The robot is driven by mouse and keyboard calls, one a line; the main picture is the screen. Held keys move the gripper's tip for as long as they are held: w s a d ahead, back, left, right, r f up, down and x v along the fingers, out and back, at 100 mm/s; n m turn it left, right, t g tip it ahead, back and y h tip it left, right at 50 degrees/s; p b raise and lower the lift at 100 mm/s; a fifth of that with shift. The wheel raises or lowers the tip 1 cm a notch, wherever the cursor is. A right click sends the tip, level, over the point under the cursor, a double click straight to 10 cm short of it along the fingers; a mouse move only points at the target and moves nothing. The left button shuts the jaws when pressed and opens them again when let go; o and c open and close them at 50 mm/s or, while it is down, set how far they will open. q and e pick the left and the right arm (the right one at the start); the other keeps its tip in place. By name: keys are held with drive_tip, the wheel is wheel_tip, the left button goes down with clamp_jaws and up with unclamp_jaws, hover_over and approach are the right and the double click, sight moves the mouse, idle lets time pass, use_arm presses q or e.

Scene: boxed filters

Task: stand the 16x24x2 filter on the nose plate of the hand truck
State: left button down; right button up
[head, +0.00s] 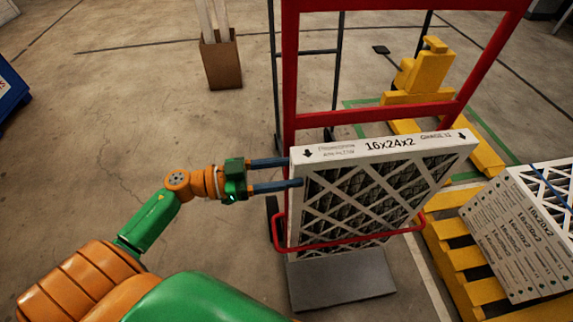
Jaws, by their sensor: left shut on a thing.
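The 16x24x2 filter (385,146) is a white-framed pleated panel with its label on the top edge. It is upright, leaning slightly, against the red frame of the hand truck (289,75). The grey nose plate (341,282) lies below it; the filter's lower edge is at the plate's back part, and I cannot tell whether it touches. My left gripper (290,174) is shut on the filter's left edge near the top, one blue finger on each side. My right gripper is out of view.
A red bar (345,240) crosses low in front of the filter. At right, boxed filters (515,235) sit on a yellow pallet (462,262), with a yellow pallet jack (425,70) behind. A brown carton (221,60) stands at the back left.

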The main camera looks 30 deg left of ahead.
sight(290, 196)
use_arm(q)
wheel_tip(290, 196, down, 9)
drive_tip(key=b, duration=0.5)
drive_tip(key=shift+r, duration=0.2)
drive_tip(key=shift+f+b, duration=0.4)
drive_tip(key=shift+b, duration=0.05)
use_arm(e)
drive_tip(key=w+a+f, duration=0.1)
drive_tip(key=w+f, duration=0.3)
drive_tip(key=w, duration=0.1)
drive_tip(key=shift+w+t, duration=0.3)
use_arm(q)
drive_tip(key=shift+c, duration=0.7)
unclamp_jaws()
